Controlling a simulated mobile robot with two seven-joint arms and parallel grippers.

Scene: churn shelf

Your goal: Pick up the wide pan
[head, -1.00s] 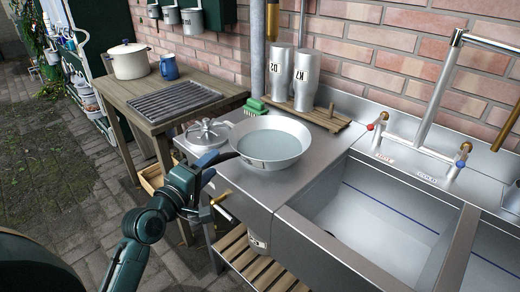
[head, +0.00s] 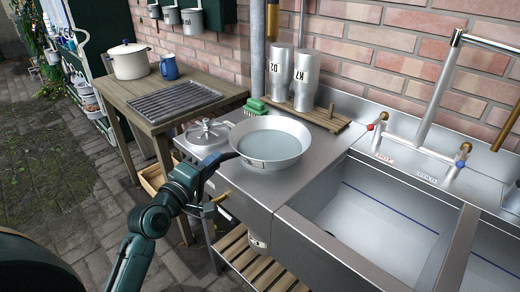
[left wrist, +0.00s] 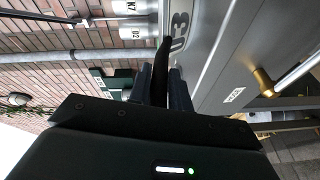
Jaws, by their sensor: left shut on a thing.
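The wide pan (head: 270,145) is a pale metal pan with sloping sides, at the left end of the steel counter, left of the sink. In the left wrist view its grey side (left wrist: 187,38) carries a dark marking, and its dark handle (left wrist: 162,62) runs between my fingers. My left gripper (head: 225,160) is shut on that handle at the pan's left side; it also shows in the left wrist view (left wrist: 161,85). The pan looks roughly level. I cannot tell whether its base touches the counter. My right gripper is not in view.
A lidded pot (head: 207,131) stands close behind the gripper. The sink basin (head: 375,215) is open to the right, with brass-ended taps (head: 376,125). A brass valve (head: 221,196) sticks out below the gripper.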

